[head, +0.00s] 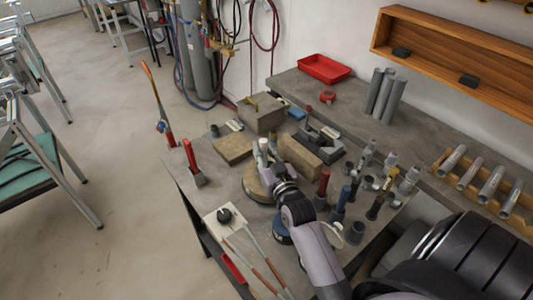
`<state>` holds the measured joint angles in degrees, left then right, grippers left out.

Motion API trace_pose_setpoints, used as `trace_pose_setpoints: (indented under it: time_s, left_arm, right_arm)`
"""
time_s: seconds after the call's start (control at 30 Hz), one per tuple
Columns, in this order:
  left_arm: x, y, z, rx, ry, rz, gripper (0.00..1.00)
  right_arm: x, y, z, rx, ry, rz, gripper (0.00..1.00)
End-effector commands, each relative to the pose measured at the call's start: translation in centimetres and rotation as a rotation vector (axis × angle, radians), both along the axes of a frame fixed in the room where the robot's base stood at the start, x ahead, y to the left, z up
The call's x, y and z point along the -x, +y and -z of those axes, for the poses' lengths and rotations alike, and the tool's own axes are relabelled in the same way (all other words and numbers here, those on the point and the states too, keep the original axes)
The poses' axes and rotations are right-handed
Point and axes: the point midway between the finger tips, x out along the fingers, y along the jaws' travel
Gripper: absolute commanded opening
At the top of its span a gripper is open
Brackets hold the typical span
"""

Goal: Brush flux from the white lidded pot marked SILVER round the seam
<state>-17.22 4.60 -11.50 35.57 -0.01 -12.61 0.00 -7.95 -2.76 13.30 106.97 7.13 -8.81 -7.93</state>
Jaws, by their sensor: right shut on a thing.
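My right arm reaches in from the lower right over the bench (190,235). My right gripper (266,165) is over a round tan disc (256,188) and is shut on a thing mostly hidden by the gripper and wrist. A small pale upright piece (263,145) shows at its fingertips; I cannot tell whether it is a brush, a pot or part of the work. A whitish round thing (334,236) shows beside my forearm, partly hidden. No SILVER marking is legible, and I cannot pick out the seam. My left gripper is out of view.
Tan blocks (233,149) and a grey box (262,112) stand behind the disc. Red-handled tools (191,157) stand at left, and several holders with tools crowd the right. A white plate (225,217) and rods (265,262) lie in front. A red tray (324,68) is at the back.

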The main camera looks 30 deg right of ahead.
Motion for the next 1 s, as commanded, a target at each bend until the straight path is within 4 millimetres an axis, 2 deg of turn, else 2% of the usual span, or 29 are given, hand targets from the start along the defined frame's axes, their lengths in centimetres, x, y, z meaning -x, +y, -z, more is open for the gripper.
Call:
trace_pose_setpoints:
  time_s: [0.57,0.77,1.0]
  left_arm:
    - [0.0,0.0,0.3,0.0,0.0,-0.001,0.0]
    - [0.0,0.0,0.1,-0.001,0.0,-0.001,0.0]
    - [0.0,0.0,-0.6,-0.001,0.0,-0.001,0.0]
  right_arm:
    - [-2.6,0.4,0.1,0.0,-0.001,0.0,0.0]
    - [-2.1,0.3,0.1,0.001,0.001,0.0,0.0]
    - [-0.7,0.1,0.2,-0.001,0.003,0.0,0.0]
